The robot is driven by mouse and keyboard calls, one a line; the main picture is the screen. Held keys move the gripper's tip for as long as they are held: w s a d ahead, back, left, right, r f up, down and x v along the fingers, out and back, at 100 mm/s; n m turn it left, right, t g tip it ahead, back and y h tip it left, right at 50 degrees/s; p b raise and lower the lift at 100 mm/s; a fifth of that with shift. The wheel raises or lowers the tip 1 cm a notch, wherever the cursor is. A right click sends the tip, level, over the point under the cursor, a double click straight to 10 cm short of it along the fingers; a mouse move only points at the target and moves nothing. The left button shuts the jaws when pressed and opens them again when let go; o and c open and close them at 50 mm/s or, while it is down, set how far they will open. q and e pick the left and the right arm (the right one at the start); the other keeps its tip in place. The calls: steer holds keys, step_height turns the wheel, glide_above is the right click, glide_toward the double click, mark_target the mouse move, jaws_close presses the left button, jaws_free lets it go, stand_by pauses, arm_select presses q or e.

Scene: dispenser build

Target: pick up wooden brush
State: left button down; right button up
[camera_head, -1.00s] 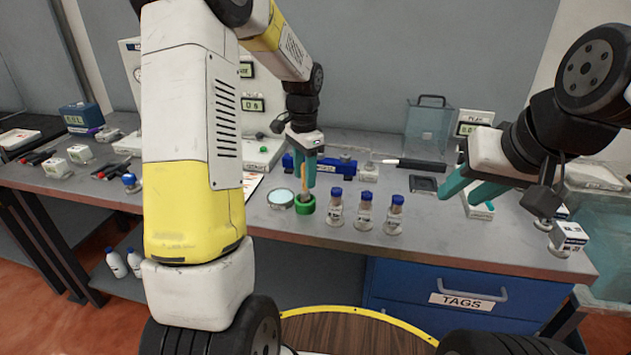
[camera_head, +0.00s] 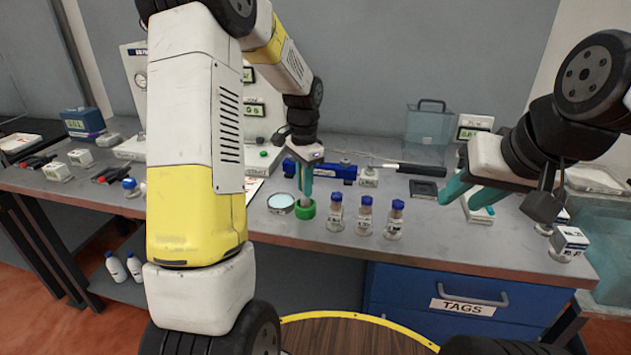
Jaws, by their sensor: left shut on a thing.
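My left gripper (camera_head: 305,182) points down over the green ring-shaped holder (camera_head: 304,210) on the bench. Its teal fingers are shut on the wooden brush, which stands upright in the holder. The brush is almost wholly hidden between and behind the fingers. I cannot tell whether it is clear of the holder's bottom. My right gripper (camera_head: 464,196) is open and empty, over the right part of the bench.
Several blue-capped vials (camera_head: 365,215) stand just right of the holder. A round shallow dish (camera_head: 281,203) sits close on its left. A blue device (camera_head: 335,172) lies behind. A black-handled tool (camera_head: 420,169) and a dark square pad (camera_head: 423,188) are further right.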

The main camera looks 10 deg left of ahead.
arm_select(q)
steer(key=shift+r, duration=0.45)
step_height(320, 180, up, 2)
steer(key=shift+r, duration=0.2)
steer(key=shift+s+d+r, duration=0.15)
steer(key=shift+s+r, duration=0.05)
steer(key=shift+s, duration=0.35)
steer(key=s+d+r, duration=0.1)
steer(key=s+d, duration=0.3)
steer(key=s, duration=1)
steer(key=shift+s, duration=0.2)
steer(key=shift+w+r, duration=0.15)
